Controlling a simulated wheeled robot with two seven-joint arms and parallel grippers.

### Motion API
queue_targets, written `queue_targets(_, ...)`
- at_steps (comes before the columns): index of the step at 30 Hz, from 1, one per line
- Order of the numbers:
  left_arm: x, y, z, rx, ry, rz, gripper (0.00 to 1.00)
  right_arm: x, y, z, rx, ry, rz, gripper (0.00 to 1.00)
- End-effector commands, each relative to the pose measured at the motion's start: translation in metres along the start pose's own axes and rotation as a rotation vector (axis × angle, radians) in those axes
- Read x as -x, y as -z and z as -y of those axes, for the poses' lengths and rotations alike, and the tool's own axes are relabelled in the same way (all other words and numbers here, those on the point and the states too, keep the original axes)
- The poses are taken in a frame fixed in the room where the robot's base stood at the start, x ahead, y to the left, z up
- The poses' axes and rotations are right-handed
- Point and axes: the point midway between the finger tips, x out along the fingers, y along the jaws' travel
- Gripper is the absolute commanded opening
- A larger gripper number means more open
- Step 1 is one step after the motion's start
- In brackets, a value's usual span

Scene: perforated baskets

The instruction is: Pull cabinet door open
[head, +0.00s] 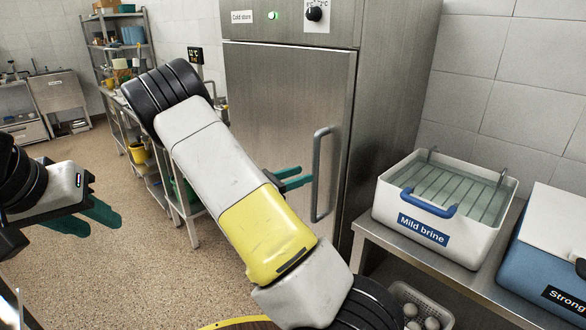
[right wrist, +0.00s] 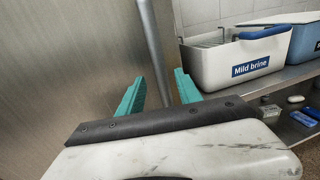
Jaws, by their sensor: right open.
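The steel cabinet door (head: 275,110) stands shut under the "Cold store" panel in the head view. Its upright grey bar handle (head: 316,185) is near the door's right edge. My right gripper (head: 302,176) is just left of the handle in the head view, partly hidden by my arm. In the right wrist view my right gripper (right wrist: 158,85) is open, with the handle (right wrist: 149,40) showing between its teal fingers. I cannot tell whether a finger touches it. My left gripper (head: 100,217) is at the far left, away from the cabinet, its fingers overlapping in view.
A steel bench (head: 430,258) right of the cabinet carries the white "Mild brine" tub (head: 390,205) and a blue "Strong" tub (head: 540,265). A perforated basket (head: 436,308) is below. Shelving (head: 150,30) stands at the back left. Speckled floor (head: 110,270) is open at left.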

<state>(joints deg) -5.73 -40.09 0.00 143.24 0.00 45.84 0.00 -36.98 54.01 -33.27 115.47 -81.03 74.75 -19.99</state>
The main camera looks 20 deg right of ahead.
Motion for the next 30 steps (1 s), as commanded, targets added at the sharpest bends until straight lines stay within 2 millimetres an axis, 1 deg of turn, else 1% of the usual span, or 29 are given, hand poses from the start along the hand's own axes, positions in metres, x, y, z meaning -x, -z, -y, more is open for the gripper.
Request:
queue_targets(1, 0.000, 0.000, 0.000, 0.000, 0.000, 0.000, 0.36, -0.010, 0.000, 0.002, -0.001, 0.005, 0.001, 0.41)
queue_targets(6, 0.000, 0.000, 0.000, 0.000, 0.000, 0.000, 0.36, -0.038, 0.000, 0.002, -0.001, 0.005, -0.001, 0.41)
queue_targets(10, 0.000, 0.000, 0.000, 0.000, 0.000, 0.000, 0.36, -0.053, 0.000, 0.002, -0.001, 0.004, -0.002, 0.41)
queue_targets(15, 0.000, 0.000, 0.000, 0.000, 0.000, 0.000, 0.36, -0.062, 0.001, 0.001, -0.001, 0.003, -0.004, 0.41)
queue_targets(22, 0.000, 0.000, 0.000, 0.000, 0.000, 0.000, 0.36, -0.062, 0.001, 0.001, -0.002, 0.003, -0.004, 0.41)
queue_targets(28, 0.000, 0.000, 0.000, 0.000, 0.000, 0.000, 0.36, -0.062, 0.001, 0.001, -0.002, 0.003, -0.004, 0.02)
queue_targets(29, 0.000, 0.000, 0.000, 0.000, 0.000, 0.000, 0.36, -0.062, 0.001, 0.001, -0.002, 0.003, -0.004, 0.00)
queue_targets(30, 0.000, 0.000, 0.000, 0.000, 0.000, 0.000, 0.36, -0.062, 0.001, 0.001, -0.002, 0.003, -0.004, 0.00)
